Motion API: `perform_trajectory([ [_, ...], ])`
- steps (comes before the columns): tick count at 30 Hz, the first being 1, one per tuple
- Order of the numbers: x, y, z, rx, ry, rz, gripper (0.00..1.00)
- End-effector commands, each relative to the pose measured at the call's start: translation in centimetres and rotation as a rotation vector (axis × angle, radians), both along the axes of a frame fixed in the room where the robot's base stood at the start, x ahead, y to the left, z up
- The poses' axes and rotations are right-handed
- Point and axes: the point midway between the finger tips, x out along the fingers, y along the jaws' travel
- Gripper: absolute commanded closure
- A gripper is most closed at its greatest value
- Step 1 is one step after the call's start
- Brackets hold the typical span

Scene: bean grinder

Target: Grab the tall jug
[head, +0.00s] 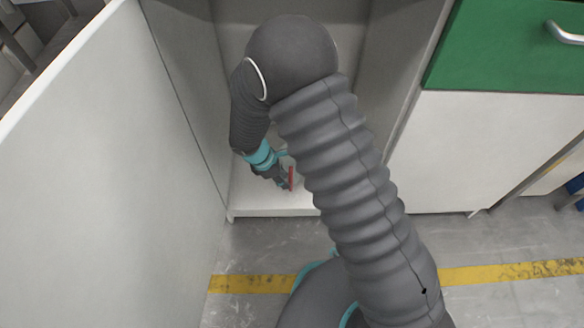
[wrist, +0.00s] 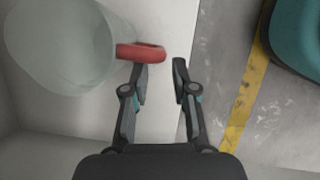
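The tall jug (wrist: 60,45) is a clear, pale vessel with a red handle (wrist: 142,52), at the upper left of the wrist view. In the head view its red handle (head: 291,178) shows low inside the cabinet, while most of the jug's body is hidden behind my arm. My gripper (wrist: 161,72) is open, its two fingers apart. The handle's outer end lies at or just beyond the gap between the fingertips. I cannot tell whether a finger touches it. In the head view my gripper (head: 282,183) is beside the handle, partly hidden.
The white cabinet floor (head: 265,203) is under the jug, with side walls close around my arm. An open white door (head: 110,170) stands at the left. A green drawer (head: 500,50) is at the right. Grey floor with a yellow line (head: 250,284) lies in front.

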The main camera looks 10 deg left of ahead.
Motion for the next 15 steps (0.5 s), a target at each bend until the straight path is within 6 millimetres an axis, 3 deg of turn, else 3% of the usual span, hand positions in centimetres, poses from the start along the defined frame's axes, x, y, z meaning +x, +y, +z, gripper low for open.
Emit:
perform_trajectory([
  [8, 0.2, -0.6, -1.4, -0.001, 0.000, 0.000, 0.73],
  [15, 0.6, -1.6, -4.4, -0.002, 0.002, -0.001, 0.73],
])
